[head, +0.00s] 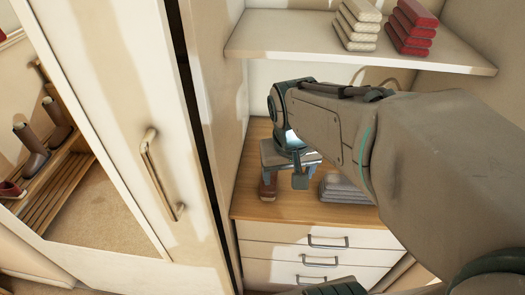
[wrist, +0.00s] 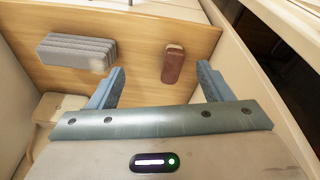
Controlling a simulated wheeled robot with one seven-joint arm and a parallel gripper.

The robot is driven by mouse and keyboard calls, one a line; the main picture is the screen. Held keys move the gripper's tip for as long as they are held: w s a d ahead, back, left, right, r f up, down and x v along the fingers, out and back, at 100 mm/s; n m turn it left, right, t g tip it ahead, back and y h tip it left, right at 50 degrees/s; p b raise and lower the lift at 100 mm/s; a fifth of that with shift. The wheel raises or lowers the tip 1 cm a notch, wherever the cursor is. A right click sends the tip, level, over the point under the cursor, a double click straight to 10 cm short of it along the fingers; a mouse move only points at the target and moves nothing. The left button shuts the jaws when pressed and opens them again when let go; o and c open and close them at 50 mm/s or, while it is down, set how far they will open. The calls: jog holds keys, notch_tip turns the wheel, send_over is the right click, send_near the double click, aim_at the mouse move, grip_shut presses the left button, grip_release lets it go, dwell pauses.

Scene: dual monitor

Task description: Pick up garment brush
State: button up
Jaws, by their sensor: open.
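The garment brush, as far as I can tell, is the small reddish-brown block with a paler end (wrist: 174,62) on the wooden dresser top (wrist: 140,85). In the head view the brush (head: 268,187) shows just below and left of my gripper (head: 285,173), partly hidden by it. In the wrist view my gripper (wrist: 160,70) is open and empty, its two blue-grey fingers wide apart. The brush appears between them, nearer the right finger and past the fingertips. It looks apart from both fingers.
A folded grey stack (head: 345,187) lies right of the brush; the stack also shows in the wrist view (wrist: 77,52). A shelf (head: 290,45) with folded beige (head: 358,25) and red (head: 411,27) items hangs above. A cabinet door (head: 125,120) stands close left.

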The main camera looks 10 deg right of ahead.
aim_at(268, 193)
jog(key=w+f+m+g+b, duration=0.1)
jog(key=w+f, duration=0.3)
jog(key=w, duration=0.4)
jog(key=w+f+m+g+b, duration=0.15)
jog(key=w+f, duration=0.25)
jog(key=w, duration=0.4)
jog(key=shift+t+y, duration=0.25)
jog(key=shift+y, duration=0.15)
jog(key=f, duration=0.8)
jog(key=shift+w+a+f, duration=0.15)
jog(key=shift+w+f, duration=0.15)
jog(key=shift+f, duration=0.05)
jog(key=shift+s+f, duration=0.2)
jog(key=shift+f, duration=2.55)
jog(key=c, duration=1.2)
